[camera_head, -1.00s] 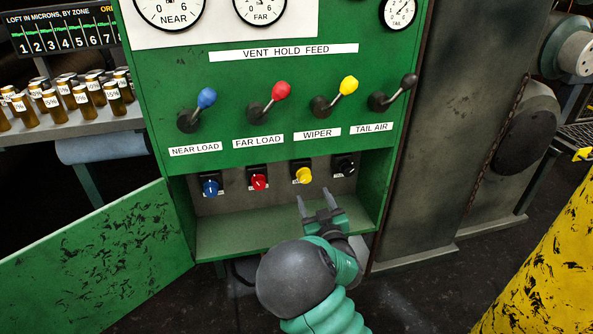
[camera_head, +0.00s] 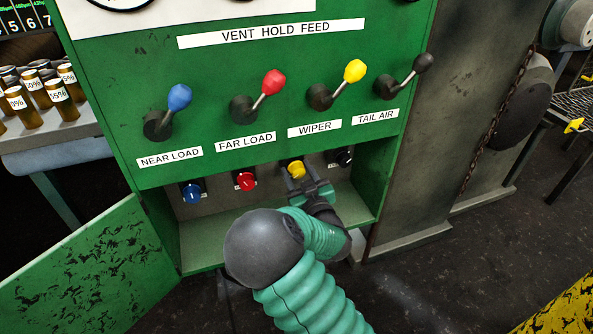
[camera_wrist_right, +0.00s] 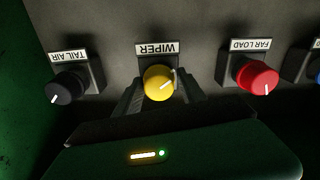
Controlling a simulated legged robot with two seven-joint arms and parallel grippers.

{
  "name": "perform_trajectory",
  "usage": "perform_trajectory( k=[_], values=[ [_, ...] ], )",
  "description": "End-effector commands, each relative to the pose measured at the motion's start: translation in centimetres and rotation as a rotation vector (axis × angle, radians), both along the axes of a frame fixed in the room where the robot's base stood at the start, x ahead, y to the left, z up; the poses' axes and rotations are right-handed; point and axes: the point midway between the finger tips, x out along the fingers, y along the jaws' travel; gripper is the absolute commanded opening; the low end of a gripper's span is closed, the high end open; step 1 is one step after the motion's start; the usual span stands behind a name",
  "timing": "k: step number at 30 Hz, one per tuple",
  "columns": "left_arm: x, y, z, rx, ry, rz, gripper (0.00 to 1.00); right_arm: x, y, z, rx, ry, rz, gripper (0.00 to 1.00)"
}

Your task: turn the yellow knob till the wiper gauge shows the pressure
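The yellow knob (camera_head: 296,170) sits on the recess panel below the WIPER lever. In the right wrist view the yellow knob (camera_wrist_right: 159,83) is under an upside-down WIPER label, its white mark pointing up and right. My right gripper (camera_head: 302,174) is at the yellow knob, with its fingers spread. In the wrist view the right gripper (camera_wrist_right: 159,92) has one finger on each side of the knob; whether they touch it I cannot tell. The wiper gauge is not in view; gauges are cut off at the top. My left gripper is not in view.
The blue knob (camera_head: 192,192), red knob (camera_head: 246,180) and black knob (camera_head: 341,156) share the recess. Levers, including the yellow-tipped one (camera_head: 355,71), stick out above. The green door (camera_head: 90,270) hangs open at left. The recess shelf (camera_head: 205,245) is bare.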

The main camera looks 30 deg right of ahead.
Motion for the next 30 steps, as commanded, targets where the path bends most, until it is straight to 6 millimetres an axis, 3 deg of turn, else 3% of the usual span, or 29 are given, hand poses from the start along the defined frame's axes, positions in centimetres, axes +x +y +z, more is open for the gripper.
perform_trajectory(
  k=[2, 10, 24, 25, 30],
  values=[
    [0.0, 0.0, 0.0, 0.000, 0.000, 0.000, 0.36, 0.0, 0.0, 0.0, 0.000, 0.000, 0.000, 0.36],
    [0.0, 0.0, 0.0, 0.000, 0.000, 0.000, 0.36, 0.0, 0.0, 0.0, 0.000, 0.001, 0.000, 0.00],
    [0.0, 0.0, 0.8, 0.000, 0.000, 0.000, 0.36, 0.0, 0.0, -0.1, -0.086, 0.023, 0.000, 0.00],
    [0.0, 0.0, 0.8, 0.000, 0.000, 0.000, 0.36, 0.0, 0.0, -0.1, -0.086, 0.023, 0.000, 0.39],
    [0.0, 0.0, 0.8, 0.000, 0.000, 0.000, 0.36, 0.0, 0.0, -0.1, -0.085, 0.021, 0.000, 0.59]
  ],
)
